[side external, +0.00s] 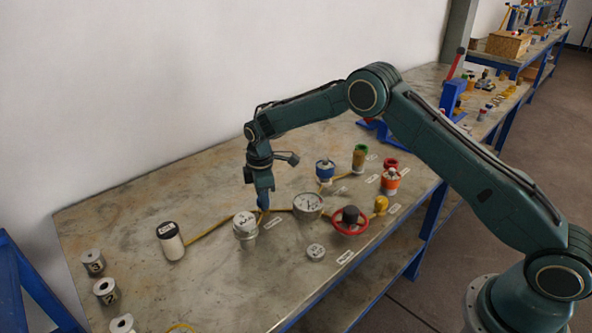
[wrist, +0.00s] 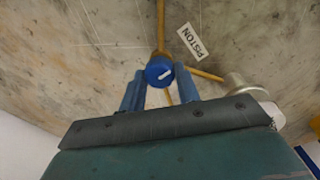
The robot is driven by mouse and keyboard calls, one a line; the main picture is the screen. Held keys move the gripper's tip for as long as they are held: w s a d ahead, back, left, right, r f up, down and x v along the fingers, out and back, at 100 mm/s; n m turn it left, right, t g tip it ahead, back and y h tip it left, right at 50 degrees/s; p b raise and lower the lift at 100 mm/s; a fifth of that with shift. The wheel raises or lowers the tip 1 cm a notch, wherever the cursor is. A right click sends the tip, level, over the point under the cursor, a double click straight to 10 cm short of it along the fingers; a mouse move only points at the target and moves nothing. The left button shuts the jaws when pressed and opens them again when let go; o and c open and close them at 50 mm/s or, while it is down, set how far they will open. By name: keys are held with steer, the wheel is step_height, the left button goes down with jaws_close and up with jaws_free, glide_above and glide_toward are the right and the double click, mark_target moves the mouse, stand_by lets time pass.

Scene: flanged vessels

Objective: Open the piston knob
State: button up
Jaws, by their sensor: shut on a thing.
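The piston knob (wrist: 159,72) is round and blue with a white pointer bar on its face. In the wrist view it sits between the two blue fingers of my gripper (wrist: 161,90), which are shut on it. The white bar slants up to the right. The PISTON label (wrist: 191,41) lies on the table just beyond it to the right. In the side view my gripper (side external: 263,205) points down at the table, just behind the lidded metal vessel (side external: 244,226). There the knob is hard to tell from the blue fingers.
A white canister (side external: 172,246) stands to the left. Yellow pipes (side external: 208,231) run along the table. A loose round lid (side external: 316,252) lies in front. The table's back left is clear.

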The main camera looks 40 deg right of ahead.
steer(key=shift+m, duration=0.4)
steer(key=m, duration=0.8)
steer(key=shift+m, duration=0.3)
steer(key=m, duration=0.4)
steer(key=shift+m+g, duration=0.3)
steer(key=shift+w+m, duration=0.1)
steer(key=shift+m, duration=1.9)
steer(key=o, duration=1)
steer(key=shift+r, duration=0.15)
